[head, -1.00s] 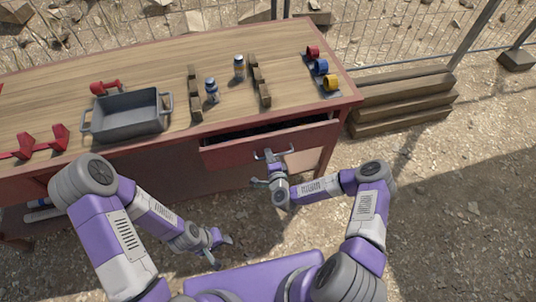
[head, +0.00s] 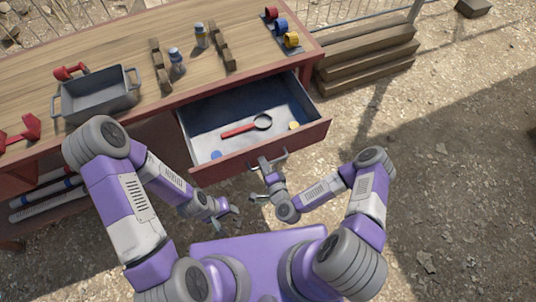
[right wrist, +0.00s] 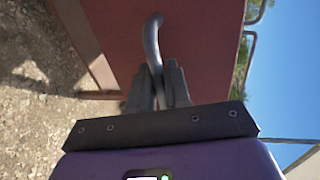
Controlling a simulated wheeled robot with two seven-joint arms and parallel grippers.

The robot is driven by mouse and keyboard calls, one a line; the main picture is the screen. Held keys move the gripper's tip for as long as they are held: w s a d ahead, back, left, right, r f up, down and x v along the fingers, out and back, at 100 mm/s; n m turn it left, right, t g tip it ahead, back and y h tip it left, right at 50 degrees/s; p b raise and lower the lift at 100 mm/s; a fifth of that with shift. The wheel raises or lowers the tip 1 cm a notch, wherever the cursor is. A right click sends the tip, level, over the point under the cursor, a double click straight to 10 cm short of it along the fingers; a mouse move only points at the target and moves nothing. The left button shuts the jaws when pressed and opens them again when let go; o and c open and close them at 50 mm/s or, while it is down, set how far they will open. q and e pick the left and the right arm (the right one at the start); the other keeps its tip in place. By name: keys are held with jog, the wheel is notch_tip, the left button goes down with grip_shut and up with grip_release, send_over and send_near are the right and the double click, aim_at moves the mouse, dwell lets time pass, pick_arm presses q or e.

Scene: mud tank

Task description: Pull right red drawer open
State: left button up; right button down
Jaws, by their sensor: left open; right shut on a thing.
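The right red drawer (head: 262,150) stands well open in the head view, pulled out from under the wooden tabletop. Its grey interior holds a red-handled magnifying glass (head: 247,126), a blue disc (head: 216,155) and a yellow disc (head: 294,126). My right gripper (head: 266,172) is at the drawer front, shut on the metal handle (head: 283,157). In the right wrist view the curved handle (right wrist: 152,42) runs down between the two fingers (right wrist: 158,84). My left gripper (head: 234,213) is open and empty, low in front of the table and apart from the drawer.
On the table (head: 122,50) stand a grey bin (head: 98,98), notched wooden racks (head: 160,65), two small jars (head: 177,60) and a row of coloured mugs (head: 281,27). Stacked timbers (head: 365,55) lie right of the table. Open gravel lies to the right.

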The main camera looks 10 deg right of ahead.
pick_arm(q)
jog(key=shift+d, duration=0.25)
pick_arm(e)
jog(key=shift+s+d, duration=0.1)
jog(key=shift+s, duration=0.45)
jog(key=c, duration=1.3)
grip_release()
jog(key=shift+s, duration=0.1)
